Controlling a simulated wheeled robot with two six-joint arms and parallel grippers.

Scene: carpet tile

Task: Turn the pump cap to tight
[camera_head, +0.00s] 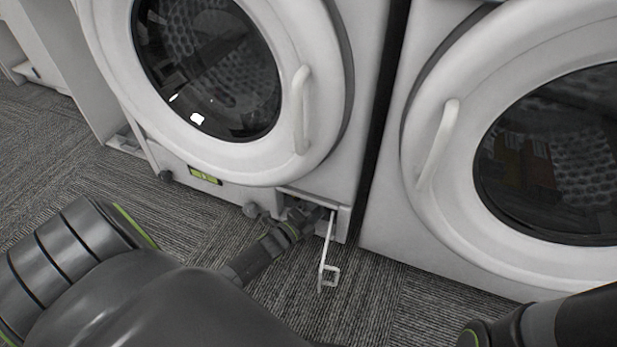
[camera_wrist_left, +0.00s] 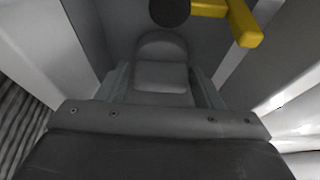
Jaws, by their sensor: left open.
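The pump compartment is at the lower right of the left washer (camera_head: 165,150), and its white flap (camera_head: 329,250) hangs open. My left gripper (camera_head: 303,212) reaches into this compartment from the left and is open. Its arm hides most of the inside in the head view. In the left wrist view, a dark round part (camera_wrist_left: 169,11) and a yellow bent bar (camera_wrist_left: 241,22) show at the top, beyond the gripper body. They look like parts of the pump cap, but I cannot tell its turn position or whether the gripper touches it. My right gripper is out of view.
A second washer (camera_head: 440,225) stands close on the right, with a narrow dark gap between the two. Both round doors are shut and have protruding white handles. The grey carpet (camera_head: 375,300) in front is clear beside the hanging flap.

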